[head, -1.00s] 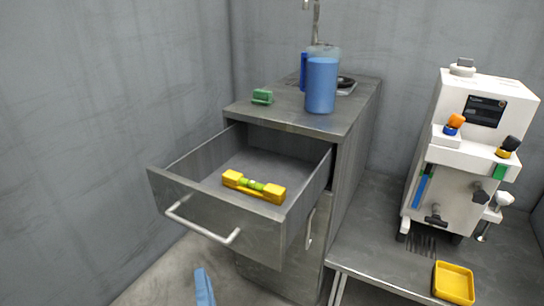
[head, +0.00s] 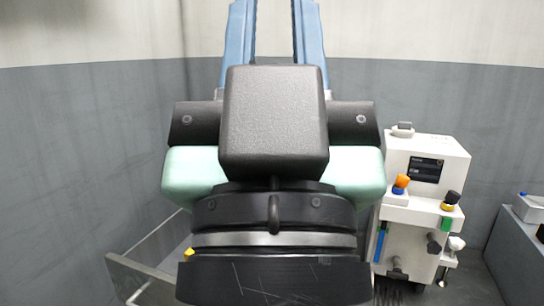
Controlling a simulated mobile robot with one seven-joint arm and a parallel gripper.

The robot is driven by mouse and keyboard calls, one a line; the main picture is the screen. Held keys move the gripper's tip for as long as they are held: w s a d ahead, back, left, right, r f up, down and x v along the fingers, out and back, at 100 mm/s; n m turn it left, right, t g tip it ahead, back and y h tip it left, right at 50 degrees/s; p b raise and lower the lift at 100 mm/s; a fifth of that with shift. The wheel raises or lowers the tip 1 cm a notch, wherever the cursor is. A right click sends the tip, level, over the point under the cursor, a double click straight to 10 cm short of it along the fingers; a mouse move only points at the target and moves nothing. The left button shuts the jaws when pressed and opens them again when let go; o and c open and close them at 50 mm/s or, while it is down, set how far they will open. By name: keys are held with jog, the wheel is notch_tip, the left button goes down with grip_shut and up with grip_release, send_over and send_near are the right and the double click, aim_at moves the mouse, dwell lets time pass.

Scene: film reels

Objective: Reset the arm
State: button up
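My gripper (head: 273,35) fills the middle of the head view, raised close to the camera. Its two blue fingers point up and stand wide apart, with only bare wall between them. Their tips run out at the top edge. The arm's dark wrist and pale green parts hide most of the cabinet behind.
The metal drawer (head: 128,275) stands open at the lower left. A small yellow bit of the spirit level (head: 189,252) shows in it. A white machine (head: 425,165) with orange and black knobs stands on the right. A pale box (head: 528,208) is at the far right edge.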

notch_tip(320, 180, up, 35)
jog(key=p, duration=3.3)
jog(key=shift+a, duration=0.1)
